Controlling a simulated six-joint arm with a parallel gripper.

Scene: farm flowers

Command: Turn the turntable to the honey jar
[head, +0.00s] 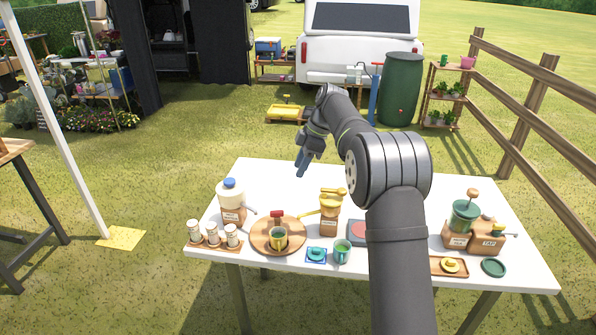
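The round brown wooden turntable (259,236) lies at the front left of the white table. A green and yellow mug (278,240) and a small red-topped item (277,215) are on it. I cannot tell for sure which thing is the honey jar. A yellow-topped item (331,207) on a labelled wooden block stands just right of the turntable. My gripper (302,170) hangs above the back of the table, apart from the turntable and pointing down. It is small and dark here, so its opening does not show.
A white dispenser with a blue cap (230,184) and a rack of white jars (212,238) stand left of the turntable. A blue coaster (316,255) and a teal cup (342,250) are right of it. The table's back is clear.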

